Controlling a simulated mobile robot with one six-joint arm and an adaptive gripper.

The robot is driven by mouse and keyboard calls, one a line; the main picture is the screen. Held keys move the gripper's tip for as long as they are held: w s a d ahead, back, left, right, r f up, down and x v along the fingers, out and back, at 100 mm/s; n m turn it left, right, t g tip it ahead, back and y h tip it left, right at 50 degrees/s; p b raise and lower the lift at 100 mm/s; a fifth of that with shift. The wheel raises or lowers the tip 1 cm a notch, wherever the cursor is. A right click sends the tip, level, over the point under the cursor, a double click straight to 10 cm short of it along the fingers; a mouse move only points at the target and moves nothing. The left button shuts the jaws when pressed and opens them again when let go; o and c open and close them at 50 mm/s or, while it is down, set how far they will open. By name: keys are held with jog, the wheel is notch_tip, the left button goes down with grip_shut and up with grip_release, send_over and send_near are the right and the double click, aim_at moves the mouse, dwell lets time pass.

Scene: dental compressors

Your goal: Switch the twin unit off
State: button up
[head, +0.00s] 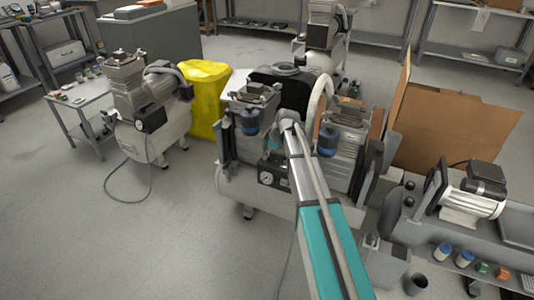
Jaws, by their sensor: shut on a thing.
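The twin unit (232,184) is the large grey compressor in the middle of the head view. It has two pump heads with blue-capped filters, a white hose arching between them, and a tank below. A dark switch box with a round gauge (266,178) is on its front. My arm reaches from the bottom edge up to the unit. My gripper (271,152) is small and partly hidden beyond the wrist, pointing down at the top of the switch box. It is shut on a small part there. The fingertips and the switch's position are too small to make out.
A smaller compressor (150,115) with a trailing cable stands left, beside a yellow covered object (205,95). Another compressor (322,40) stands behind. An open cardboard box (440,125) and a bench with a motor (470,195) crowd the right. The left-front floor is clear.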

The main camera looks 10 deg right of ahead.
jog(key=shift+w+d, duration=0.1)
jog(key=shift+d, duration=0.1)
jog(key=o, duration=1)
jog(key=shift+c, duration=0.2)
jog(key=shift+o, duration=1)
jog(key=shift+a, duration=0.1)
